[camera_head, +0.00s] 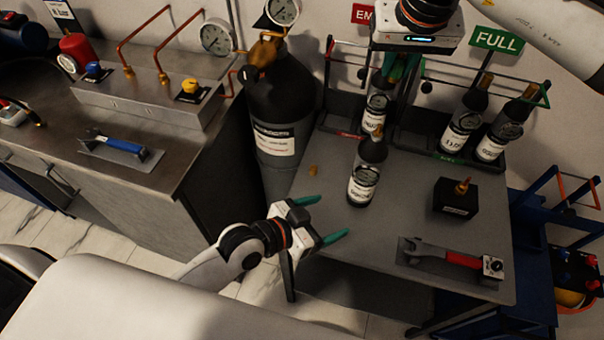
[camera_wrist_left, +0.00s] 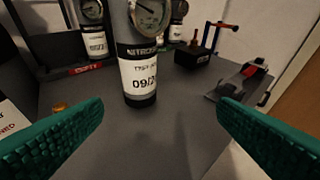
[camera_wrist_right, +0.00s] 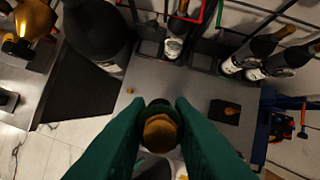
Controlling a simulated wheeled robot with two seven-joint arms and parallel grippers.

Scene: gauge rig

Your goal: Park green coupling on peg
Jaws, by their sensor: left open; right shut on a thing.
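My right gripper (camera_head: 398,68) is high over the back of the table, shut on a brass-coloured round piece with a dark rim (camera_wrist_right: 160,132), seen between its green fingers in the right wrist view.
A gauge bottle (camera_head: 366,174) stands mid-table. A small brass fitting (camera_head: 313,168) lies left of it. Racked bottles (camera_head: 464,122) stand behind, under a FULL sign (camera_head: 497,40). A metal plate with a red-handled tool (camera_head: 450,258) lies front right. The front middle of the table is clear.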

